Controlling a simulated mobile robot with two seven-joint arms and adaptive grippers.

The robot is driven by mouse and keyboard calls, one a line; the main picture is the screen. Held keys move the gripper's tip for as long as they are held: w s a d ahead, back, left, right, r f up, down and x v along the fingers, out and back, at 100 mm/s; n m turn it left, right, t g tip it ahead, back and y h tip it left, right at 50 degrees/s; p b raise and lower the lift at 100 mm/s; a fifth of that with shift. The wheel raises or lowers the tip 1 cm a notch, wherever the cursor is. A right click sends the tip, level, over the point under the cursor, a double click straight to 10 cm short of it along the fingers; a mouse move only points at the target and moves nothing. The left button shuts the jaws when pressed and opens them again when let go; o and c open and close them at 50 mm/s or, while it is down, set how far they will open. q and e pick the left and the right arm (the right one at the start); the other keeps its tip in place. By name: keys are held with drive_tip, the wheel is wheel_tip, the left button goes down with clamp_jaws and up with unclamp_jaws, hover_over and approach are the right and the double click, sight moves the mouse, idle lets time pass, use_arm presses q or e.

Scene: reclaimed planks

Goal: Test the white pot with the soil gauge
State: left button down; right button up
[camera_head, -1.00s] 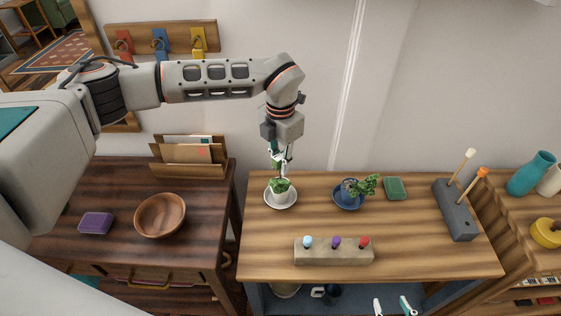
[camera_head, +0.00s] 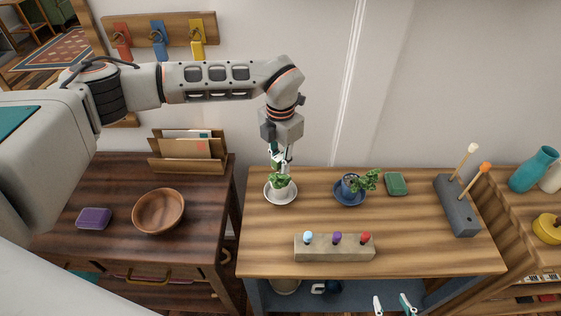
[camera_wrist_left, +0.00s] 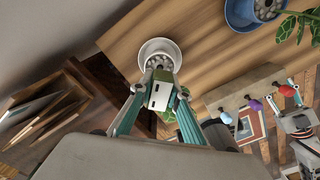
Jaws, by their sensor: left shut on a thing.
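The white pot (camera_head: 282,192) with a small green plant stands on a white saucer (camera_head: 270,198) at the left of the plank table. The wrist view shows the pot (camera_wrist_left: 158,62) just beyond my fingertips. My left gripper (camera_head: 279,160) is right above the plant and shut on the soil gauge, whose green and white body (camera_wrist_left: 160,92) sits between the fingers. The gauge's lower end is hidden, so I cannot tell whether it is in the soil. My right gripper (camera_head: 393,305) is empty at the bottom edge, its fingertips apart.
A blue pot (camera_head: 349,188) with a leafy plant stands right of the white pot, near a green sponge (camera_head: 396,184). A block with three coloured knobs (camera_head: 333,248) lies in front. A grey holder with two sticks (camera_head: 456,206) stands at the right.

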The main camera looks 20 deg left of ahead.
use_arm(q)
drive_tip(key=shift+f+b, duration=0.9)
drive_tip(key=shift+f, duration=1.05)
drive_tip(key=c, duration=1.8)
unclamp_jaws()
drive_tip(key=shift+c, duration=0.2)
wheel_tip(320, 180, up, 12)
drive_tip(key=shift+r, duration=0.1)
